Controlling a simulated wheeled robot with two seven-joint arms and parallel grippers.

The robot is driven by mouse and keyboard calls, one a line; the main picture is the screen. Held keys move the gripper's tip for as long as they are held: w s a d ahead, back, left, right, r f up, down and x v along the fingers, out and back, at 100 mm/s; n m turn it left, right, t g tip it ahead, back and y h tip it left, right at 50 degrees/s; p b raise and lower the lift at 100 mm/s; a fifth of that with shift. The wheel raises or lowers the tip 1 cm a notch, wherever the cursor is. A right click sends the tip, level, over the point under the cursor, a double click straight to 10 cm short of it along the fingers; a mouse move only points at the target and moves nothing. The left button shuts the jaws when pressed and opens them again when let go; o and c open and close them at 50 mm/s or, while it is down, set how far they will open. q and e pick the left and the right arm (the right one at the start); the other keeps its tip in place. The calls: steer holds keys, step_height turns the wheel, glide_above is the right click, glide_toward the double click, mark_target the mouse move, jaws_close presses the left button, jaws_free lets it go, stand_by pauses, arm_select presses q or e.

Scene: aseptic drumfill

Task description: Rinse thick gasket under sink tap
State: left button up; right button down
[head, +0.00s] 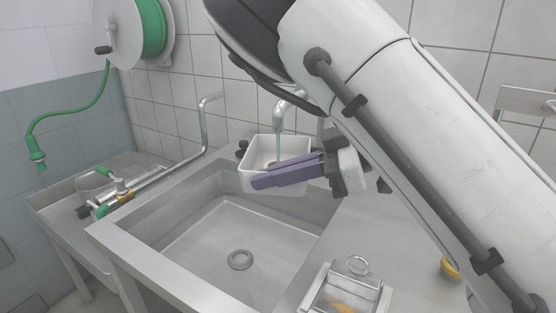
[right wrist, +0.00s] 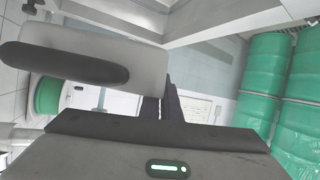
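A thin blue-tinted stream of water (head: 278,146) falls from the sink tap (head: 284,104) into a white tub (head: 248,172) at the back edge of the sink. My right gripper (head: 266,178) has its purple fingers across the tub's front right side, close to the stream. The fingers lie close together, and I cannot tell whether they are shut or hold something. I cannot make out the thick gasket; the tub's inside is partly hidden behind the fingers. The right wrist view does not show the tub or the gasket clearly. My left gripper is not in view.
The steel sink basin (head: 205,252) is empty, with a drain (head: 240,260). A lidded box (head: 345,295) with a ring handle stands at the front. A yellow round item (head: 450,268) lies at right. A green hose reel (head: 140,30) hangs at left.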

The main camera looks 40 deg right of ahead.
steer(key=shift+s, duration=0.1)
stand_by(0.3)
steer(key=s+b, duration=0.1)
steer(key=s, duration=1.1)
steer(key=shift+d, duration=0.45)
